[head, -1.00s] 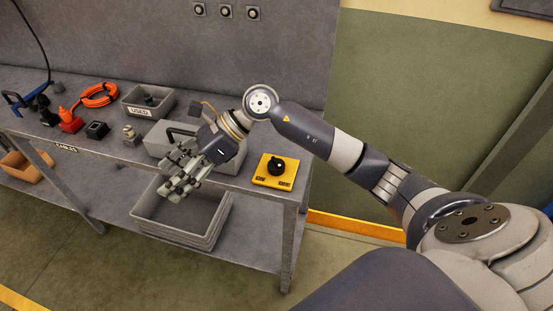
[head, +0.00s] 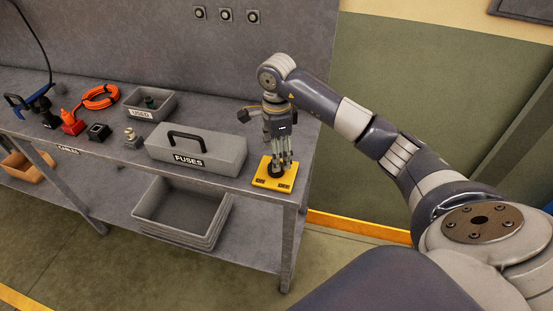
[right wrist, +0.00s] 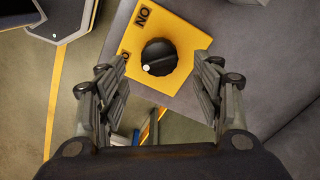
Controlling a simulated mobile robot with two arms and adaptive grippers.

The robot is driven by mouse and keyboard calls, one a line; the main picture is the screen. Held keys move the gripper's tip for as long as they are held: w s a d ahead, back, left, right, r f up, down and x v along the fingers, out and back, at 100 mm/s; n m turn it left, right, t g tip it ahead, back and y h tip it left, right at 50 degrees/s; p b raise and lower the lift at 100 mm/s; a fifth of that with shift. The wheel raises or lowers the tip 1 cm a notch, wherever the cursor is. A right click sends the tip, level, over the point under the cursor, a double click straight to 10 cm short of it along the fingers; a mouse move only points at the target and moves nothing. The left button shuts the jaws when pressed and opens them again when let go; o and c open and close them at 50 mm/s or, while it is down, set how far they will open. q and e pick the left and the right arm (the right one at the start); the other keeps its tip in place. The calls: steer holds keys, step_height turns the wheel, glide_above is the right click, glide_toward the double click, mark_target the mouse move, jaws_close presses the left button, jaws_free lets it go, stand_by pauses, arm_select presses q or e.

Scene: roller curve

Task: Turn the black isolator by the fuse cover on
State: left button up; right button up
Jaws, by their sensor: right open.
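The black isolator is a round knob (head: 275,172) on a yellow plate (head: 262,182) at the right end of the bench. In the right wrist view the knob (right wrist: 159,57) has a white mark on its left side; the plate (right wrist: 185,35) reads ON at its upper left, and another label is mostly hidden by a finger. The grey fuse cover (head: 222,148), with a black handle and FUSES label, stands left of the plate. My left gripper is not in view.
A USED bin (head: 160,112), a small fitting (head: 131,140), a black block (head: 98,131), a red item (head: 72,124) and an orange cable (head: 99,96) sit further left. Grey trays (head: 182,236) are on the lower shelf. The bench's right edge is close to the plate.

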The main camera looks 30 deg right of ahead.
steer(key=shift+f+p, duration=0.35)
steer(key=shift+f, duration=1.8)
steer(key=c, duration=1.1)
